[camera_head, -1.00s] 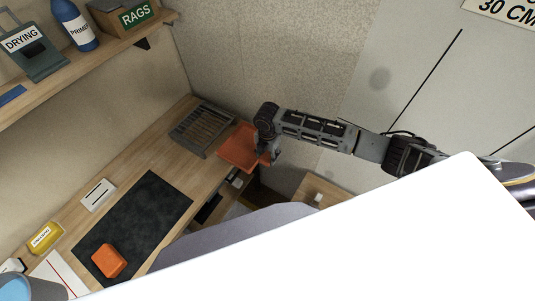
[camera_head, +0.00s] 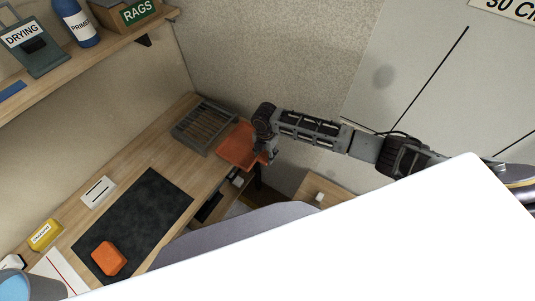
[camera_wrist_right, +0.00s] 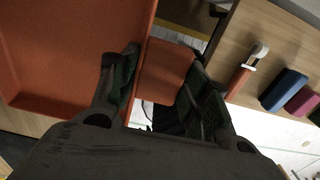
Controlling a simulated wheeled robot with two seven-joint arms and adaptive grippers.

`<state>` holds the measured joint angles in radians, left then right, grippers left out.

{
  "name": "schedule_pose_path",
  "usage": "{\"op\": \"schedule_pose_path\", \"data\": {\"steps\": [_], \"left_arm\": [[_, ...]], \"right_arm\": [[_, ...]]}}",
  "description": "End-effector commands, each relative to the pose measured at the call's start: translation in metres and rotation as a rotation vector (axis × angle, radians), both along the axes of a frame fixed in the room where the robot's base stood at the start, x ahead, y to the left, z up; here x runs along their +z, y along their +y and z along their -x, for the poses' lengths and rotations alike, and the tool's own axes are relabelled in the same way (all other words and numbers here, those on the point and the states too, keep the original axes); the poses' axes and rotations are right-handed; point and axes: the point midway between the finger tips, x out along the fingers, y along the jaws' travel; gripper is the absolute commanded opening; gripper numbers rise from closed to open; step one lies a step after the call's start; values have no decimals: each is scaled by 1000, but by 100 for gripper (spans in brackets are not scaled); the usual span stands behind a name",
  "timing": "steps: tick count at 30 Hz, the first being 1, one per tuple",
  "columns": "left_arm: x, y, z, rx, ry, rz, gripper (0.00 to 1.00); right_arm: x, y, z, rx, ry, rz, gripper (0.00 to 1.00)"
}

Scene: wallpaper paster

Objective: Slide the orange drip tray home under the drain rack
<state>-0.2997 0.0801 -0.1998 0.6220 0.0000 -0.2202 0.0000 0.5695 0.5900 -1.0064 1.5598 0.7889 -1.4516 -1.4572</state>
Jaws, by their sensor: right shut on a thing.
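The grey drain rack (camera_head: 204,128) stands at the far end of the wooden bench, against the wall. The orange drip tray (camera_head: 239,147) is at the rack's right side, by the bench end. Its left edge meets the rack's edge in the picture; I cannot tell how far it reaches underneath. My right gripper (camera_head: 268,154) is at the tray's right end. In the right wrist view, my right gripper (camera_wrist_right: 165,72) is shut on the tray's orange grip tab (camera_wrist_right: 166,70), with the tray floor (camera_wrist_right: 70,50) to the left. My left gripper is not in view.
A black mat (camera_head: 135,222) with an orange block (camera_head: 108,258) lies on the bench (camera_head: 150,150). A white card (camera_head: 98,192) and yellow box (camera_head: 45,235) are beside it. A shelf (camera_head: 95,60) hangs above. A large white surface (camera_head: 370,245) hides the lower right.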

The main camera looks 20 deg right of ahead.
Motion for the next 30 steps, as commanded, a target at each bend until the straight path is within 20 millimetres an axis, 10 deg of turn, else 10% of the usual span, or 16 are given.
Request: {"op": "schedule_pose_path", "data": {"steps": [30], "left_arm": [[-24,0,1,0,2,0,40]], "right_arm": [[-29,15,-19,0,0,-1,12]]}}
